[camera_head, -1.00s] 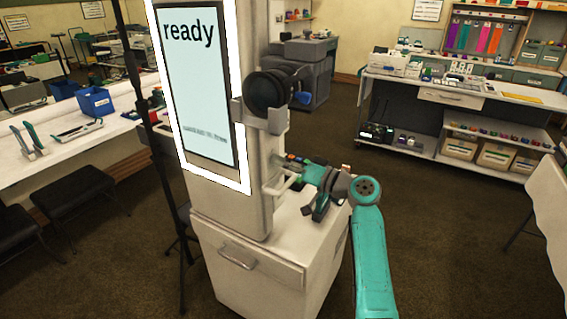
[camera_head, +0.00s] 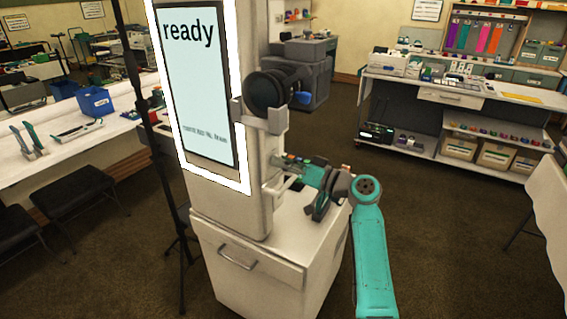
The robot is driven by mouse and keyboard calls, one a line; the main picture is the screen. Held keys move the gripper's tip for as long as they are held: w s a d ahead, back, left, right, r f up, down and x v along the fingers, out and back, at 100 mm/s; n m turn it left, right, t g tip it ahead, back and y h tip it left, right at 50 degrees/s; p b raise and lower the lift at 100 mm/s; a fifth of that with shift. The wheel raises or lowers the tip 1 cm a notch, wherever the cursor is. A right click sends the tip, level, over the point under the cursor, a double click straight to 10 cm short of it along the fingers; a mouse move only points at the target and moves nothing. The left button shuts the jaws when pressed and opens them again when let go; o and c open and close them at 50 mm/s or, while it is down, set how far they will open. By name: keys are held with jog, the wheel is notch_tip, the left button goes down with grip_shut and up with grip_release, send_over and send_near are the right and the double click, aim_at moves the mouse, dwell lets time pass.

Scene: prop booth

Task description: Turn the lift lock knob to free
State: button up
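The booth column (camera_head: 258,160) stands in the middle of the view, with a lit screen (camera_head: 198,80) that reads "ready". A round black lens-like part (camera_head: 265,91) sticks out on a bracket, with a small blue round part (camera_head: 303,98) to its right. I cannot tell whether this blue part is the lift lock knob; no label shows. My gripper (camera_head: 284,164) reaches left to the column's right side, below the bracket. Its fingers are small and partly lost against the column, so their opening and any contact cannot be made out. A pale bar handle (camera_head: 283,187) is just below.
A white cabinet (camera_head: 246,270) with a drawer handle stands under the column. A dark stand pole (camera_head: 150,130) is at its left, near a table with a blue bin (camera_head: 95,100). A shelf unit (camera_head: 450,100) stands back right. Floor between is clear.

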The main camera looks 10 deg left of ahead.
jog(key=o, duration=0.4)
jog(key=v, duration=1.2)
